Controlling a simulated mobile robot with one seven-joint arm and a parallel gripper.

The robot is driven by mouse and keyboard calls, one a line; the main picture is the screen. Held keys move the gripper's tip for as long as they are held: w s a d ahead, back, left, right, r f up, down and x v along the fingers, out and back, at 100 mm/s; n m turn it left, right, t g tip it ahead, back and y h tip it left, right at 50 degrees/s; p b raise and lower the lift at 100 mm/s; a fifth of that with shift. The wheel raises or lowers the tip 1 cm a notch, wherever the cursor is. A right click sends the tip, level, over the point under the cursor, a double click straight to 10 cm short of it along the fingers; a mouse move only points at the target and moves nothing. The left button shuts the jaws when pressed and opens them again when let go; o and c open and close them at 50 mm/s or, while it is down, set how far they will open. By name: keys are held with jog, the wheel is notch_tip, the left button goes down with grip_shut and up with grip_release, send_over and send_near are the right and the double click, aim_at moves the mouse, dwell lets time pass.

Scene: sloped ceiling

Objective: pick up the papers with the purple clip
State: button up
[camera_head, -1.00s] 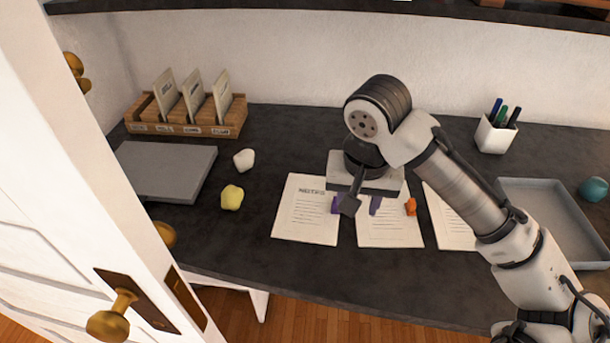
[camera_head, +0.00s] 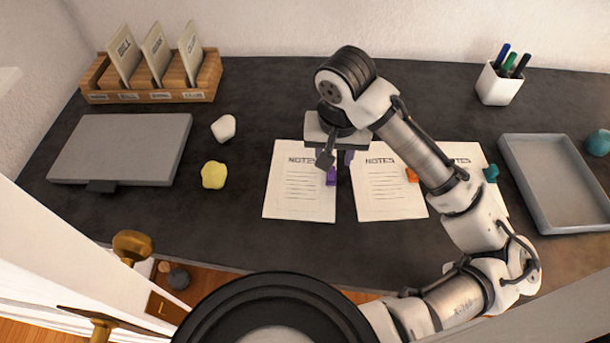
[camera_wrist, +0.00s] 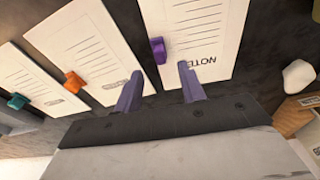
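The papers with the purple clip (camera_head: 331,176) are the leftmost of three NOTES sheets (camera_head: 296,190) on the dark desk. In the wrist view the purple clip (camera_wrist: 158,50) sits on the edge of its sheet (camera_wrist: 205,30). My gripper (camera_head: 337,158) is over the right edge of that sheet, near the clip. In the wrist view my gripper's two purple fingers (camera_wrist: 158,88) are spread apart with nothing between them. The clip appears beyond the fingertips, apart from them. The exact height above the desk is hard to tell.
Sheets with an orange clip (camera_head: 411,175) and a teal clip (camera_head: 491,173) lie to the right. A grey tray (camera_head: 507,165), pen cup (camera_head: 497,86), closed grey laptop-like slab (camera_head: 120,148), wooden card holder (camera_head: 150,94), white lump (camera_head: 223,128) and yellow lump (camera_head: 214,175) surround them.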

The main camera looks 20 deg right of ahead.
aim_at(332, 171)
jog(key=shift+w+f, duration=0.15)
jog(key=shift+f, duration=1.3)
jog(key=shift+w+f, duration=0.15)
jog(key=shift+f, duration=1.25)
grip_shut()
